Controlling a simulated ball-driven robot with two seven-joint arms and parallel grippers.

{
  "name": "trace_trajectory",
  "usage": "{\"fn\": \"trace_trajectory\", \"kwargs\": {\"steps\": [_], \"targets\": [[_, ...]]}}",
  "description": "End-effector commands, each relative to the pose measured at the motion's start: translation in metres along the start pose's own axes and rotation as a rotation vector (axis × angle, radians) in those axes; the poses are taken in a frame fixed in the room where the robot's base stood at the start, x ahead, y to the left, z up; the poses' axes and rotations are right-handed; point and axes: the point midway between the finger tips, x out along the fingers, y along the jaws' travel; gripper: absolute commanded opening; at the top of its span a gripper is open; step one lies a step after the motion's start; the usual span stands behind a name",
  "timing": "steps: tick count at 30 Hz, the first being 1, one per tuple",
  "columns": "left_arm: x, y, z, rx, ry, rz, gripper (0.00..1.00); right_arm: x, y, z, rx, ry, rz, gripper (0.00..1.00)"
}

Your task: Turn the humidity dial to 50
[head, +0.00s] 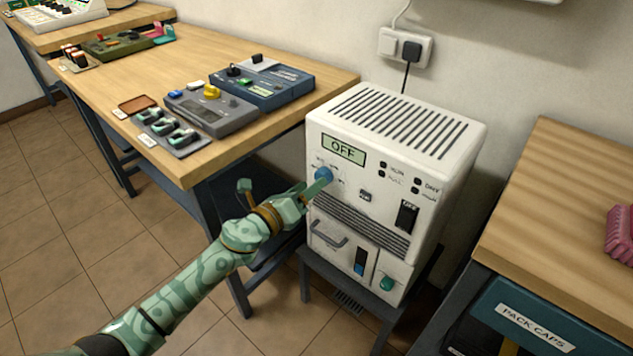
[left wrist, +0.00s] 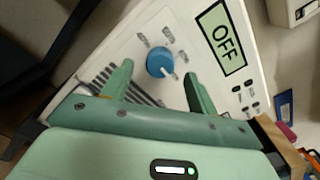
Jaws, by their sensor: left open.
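The humidity dial (head: 323,174) is a blue round knob on the front of a white dehumidifier-like unit (head: 345,215). The unit's display (head: 343,150) reads OFF. My left gripper (head: 314,189) is at the unit's front by the dial. In the left wrist view its two green fingers (left wrist: 157,77) are open, one on each side of the dial. I cannot tell whether they touch it. My right gripper is not in view.
A black rocker switch (head: 407,214), small buttons, a slotted vent and a handle (head: 328,236) share the unit's front. A wooden bench (head: 215,60) with meters stands left. Another wooden table (head: 560,200) stands right. A plugged socket (head: 405,47) is behind.

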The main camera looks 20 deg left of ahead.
Motion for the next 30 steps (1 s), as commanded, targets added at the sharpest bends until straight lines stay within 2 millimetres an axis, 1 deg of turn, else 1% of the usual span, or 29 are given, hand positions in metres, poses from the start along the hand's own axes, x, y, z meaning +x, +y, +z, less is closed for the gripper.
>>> {"fn": "trace_trajectory", "kwargs": {"steps": [1,3,6,10,16,17,18,20,21,22,30], "targets": [[0.009,0.001,-0.002,-0.001,0.001,0.0,0.59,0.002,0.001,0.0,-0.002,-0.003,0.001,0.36],[0.019,0.001,-0.002,-0.002,0.001,0.0,0.59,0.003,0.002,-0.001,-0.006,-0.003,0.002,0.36],[0.028,0.001,-0.002,-0.002,0.001,0.0,0.59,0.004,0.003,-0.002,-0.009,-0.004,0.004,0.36],[0.032,0.0,-0.001,-0.002,0.001,0.0,0.59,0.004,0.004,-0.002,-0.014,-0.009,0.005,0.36],[0.033,0.0,0.0,-0.002,0.001,0.0,0.59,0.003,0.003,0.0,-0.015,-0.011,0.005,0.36],[0.033,0.0,0.0,-0.002,0.001,0.0,0.56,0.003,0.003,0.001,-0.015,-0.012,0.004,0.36],[0.033,0.0,0.0,-0.002,0.001,0.0,0.45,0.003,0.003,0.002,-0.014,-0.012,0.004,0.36],[0.032,0.0,0.0,-0.002,0.001,0.0,0.28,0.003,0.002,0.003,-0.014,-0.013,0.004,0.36],[0.032,0.0,0.0,-0.002,0.001,0.0,0.17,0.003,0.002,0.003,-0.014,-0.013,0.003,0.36],[0.032,0.0,0.0,-0.002,0.001,0.0,0.14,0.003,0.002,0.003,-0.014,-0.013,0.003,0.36],[0.032,0.0,0.0,-0.018,0.0,0.0,0.14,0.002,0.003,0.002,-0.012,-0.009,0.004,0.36]]}}
